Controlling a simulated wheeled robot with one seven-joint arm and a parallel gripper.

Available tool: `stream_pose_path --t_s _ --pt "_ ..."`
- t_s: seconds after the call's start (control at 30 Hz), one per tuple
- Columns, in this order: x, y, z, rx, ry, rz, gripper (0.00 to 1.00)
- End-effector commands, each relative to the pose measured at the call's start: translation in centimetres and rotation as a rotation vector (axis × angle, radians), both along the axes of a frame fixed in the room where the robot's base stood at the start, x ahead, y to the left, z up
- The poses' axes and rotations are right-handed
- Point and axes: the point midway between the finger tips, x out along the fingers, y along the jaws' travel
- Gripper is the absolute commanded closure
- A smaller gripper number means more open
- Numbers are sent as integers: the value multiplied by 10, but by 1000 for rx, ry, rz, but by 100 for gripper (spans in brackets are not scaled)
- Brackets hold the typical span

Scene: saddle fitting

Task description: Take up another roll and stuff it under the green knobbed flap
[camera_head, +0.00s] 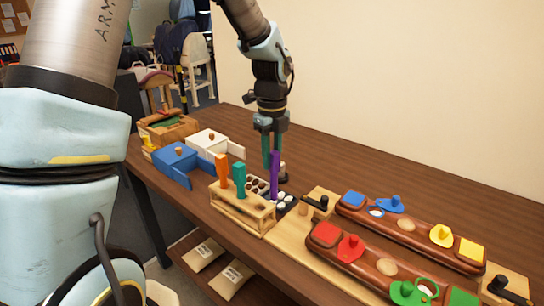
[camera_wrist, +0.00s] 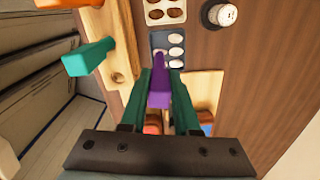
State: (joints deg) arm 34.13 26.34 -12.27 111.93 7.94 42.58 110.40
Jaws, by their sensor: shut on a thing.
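My gripper (camera_head: 271,152) is shut on a purple roll (camera_head: 274,175) and holds it upright by the right end of a wooden rack (camera_head: 243,222). In the wrist view the purple roll (camera_wrist: 159,88) sits between the green fingers, and an empty hole shows in the rack (camera_wrist: 118,79). The purple roll appears clear of the rack. An orange roll (camera_head: 223,168) and a teal roll (camera_head: 239,180) stand in the rack. The green knobbed flap (camera_head: 404,294) is at the near end of the front brown board, beside a round opening with a green rim (camera_head: 428,286).
Red (camera_head: 350,248), blue (camera_head: 391,204) and yellow (camera_head: 441,235) knobbed flaps lie on the two brown boards. A tray of white and brown ovals (camera_wrist: 167,41) lies beside the rack, with a small jar (camera_wrist: 222,15) near it. Open blue (camera_head: 177,158) and white boxes stand behind.

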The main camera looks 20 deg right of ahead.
Motion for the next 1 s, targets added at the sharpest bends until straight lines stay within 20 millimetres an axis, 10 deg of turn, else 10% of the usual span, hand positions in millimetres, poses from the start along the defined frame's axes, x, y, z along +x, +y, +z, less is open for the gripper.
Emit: stream_pose_path --t_s 1.0 --pt "0 0 -14 0 0 1 100"
